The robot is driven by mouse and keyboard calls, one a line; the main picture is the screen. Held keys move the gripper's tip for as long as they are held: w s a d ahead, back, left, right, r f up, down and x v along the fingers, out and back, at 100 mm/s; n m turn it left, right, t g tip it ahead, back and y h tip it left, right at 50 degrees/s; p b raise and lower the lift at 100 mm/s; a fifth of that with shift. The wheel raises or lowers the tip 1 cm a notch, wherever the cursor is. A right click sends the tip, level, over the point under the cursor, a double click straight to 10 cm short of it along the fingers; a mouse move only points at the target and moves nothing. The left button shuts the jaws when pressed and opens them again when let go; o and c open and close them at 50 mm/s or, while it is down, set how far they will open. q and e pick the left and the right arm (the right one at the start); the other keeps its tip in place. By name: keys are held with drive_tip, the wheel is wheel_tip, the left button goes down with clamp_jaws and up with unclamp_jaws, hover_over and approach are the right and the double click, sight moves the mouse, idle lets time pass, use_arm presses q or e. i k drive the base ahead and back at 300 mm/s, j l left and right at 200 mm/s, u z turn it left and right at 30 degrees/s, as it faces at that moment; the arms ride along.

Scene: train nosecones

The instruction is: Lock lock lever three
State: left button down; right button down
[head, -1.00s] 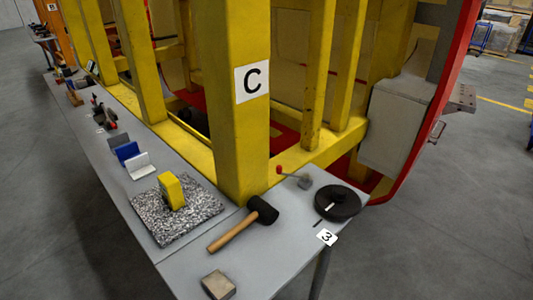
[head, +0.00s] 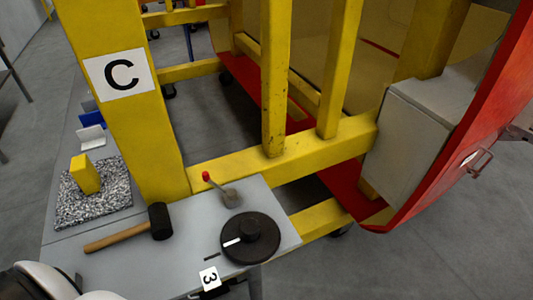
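A small lever with a red knob (head: 206,176) stands on a grey metal base (head: 231,197) near the back edge of the table's right end. Its rod leans up to the left from the base. In front of it is a black round dial (head: 250,238) with a raised hub and a white mark pointing left. A white tag with a 3 (head: 209,278) is at the table's front edge beside the dial, and a short black line lies between them. Neither gripper's fingers show; a white and black part of my own body is at the bottom left.
A black-headed mallet with a wooden handle (head: 126,233) lies left of the dial. A yellow block (head: 85,174) is on a speckled slab (head: 95,198). A yellow post with a C sign (head: 120,75) rises behind the grey table (head: 190,255). A grey box (head: 415,135) is at right.

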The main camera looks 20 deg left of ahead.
sight(231, 194)
drive_tip(key=i+l, duration=0.25)
drive_tip(key=l, duration=0.15)
drive_tip(key=i+l, duration=0.2)
drive_tip(key=l, duration=0.2)
drive_tip(key=i+l, duration=0.25)
drive_tip(key=l, duration=0.15)
